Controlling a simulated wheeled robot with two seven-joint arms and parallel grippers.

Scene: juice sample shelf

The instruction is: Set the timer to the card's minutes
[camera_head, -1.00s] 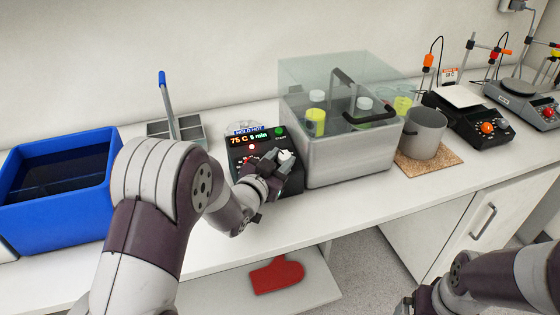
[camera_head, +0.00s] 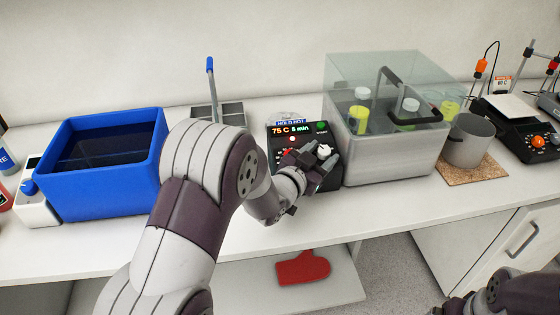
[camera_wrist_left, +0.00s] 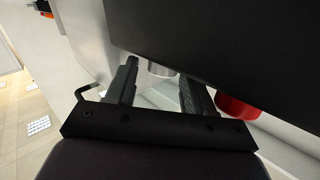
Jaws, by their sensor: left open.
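The black control box (camera_head: 290,150) carries a lit display (camera_head: 290,130) that appears to read "75 C 5 min", under a "HOLD HOT" label. A green button (camera_head: 321,127) and a red light (camera_head: 292,138) are on its face. My left gripper (camera_head: 316,160) is open at the pale knob (camera_head: 324,151) on the box's right side. In the left wrist view a silver round part (camera_wrist_left: 160,69), likely this knob, lies between the fingertips (camera_wrist_left: 160,75); contact is unclear. My right gripper is barely in view at the bottom right edge, its jaws unclear. No card with minutes is readable.
Right of the box stands a clear-lidded metal bath (camera_head: 385,165) with yellow-marked bottles. A metal pot (camera_head: 468,142) sits on a cork mat (camera_head: 470,175). A blue bin (camera_head: 105,190) is at left, and a grey divided tray (camera_head: 232,115) behind. A red mitt (camera_head: 303,268) lies below.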

